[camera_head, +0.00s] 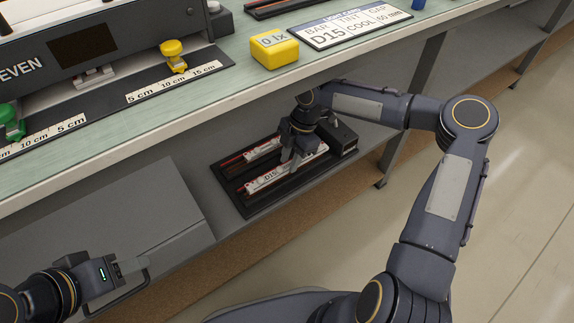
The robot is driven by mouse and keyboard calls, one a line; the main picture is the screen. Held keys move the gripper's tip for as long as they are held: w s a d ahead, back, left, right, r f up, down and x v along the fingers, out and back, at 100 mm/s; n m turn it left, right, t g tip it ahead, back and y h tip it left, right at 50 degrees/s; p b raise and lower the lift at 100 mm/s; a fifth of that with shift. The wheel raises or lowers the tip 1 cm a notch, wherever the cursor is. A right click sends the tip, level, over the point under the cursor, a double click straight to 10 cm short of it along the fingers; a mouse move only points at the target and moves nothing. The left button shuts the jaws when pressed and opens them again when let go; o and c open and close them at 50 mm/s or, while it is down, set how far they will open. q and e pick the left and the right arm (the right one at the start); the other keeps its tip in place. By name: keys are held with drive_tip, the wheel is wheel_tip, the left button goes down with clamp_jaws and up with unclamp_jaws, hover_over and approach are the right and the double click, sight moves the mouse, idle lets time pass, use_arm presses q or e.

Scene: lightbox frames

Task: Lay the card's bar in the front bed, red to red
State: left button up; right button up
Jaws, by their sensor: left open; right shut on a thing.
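A white bar marked D15 (268,181) with red marks lies in or just over a black rack (237,204) on the lower shelf. My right gripper (290,160) reaches under the counter and is shut on this bar near its right part. A second pale bar (262,149) lies behind it in the rack. My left gripper (128,268) is open and empty at the lower left. I cannot tell which bed is the front bed.
The counter edge (220,106) overhangs the rack. On the counter are a yellow block (274,50), a scaled dark rail (110,101) with yellow (173,53) and green (10,121) sliders, and a dark tray (268,9). A grey box (130,225) stands left of the rack.

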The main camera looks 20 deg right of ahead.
sight(287, 163)
drive_tip(key=shift+w+a, duration=0.2)
drive_tip(key=shift+w, duration=0.4)
drive_tip(key=f+b, duration=0.1)
drive_tip(key=f, duration=0.1)
drive_tip(key=f+b, duration=0.1)
drive_tip(key=shift+w+f, duration=0.2)
drive_tip(key=shift+f, duration=0.15)
drive_tip(key=shift+r, duration=0.1)
drive_tip(key=o, duration=1.1)
drive_tip(key=shift+c, duration=0.2)
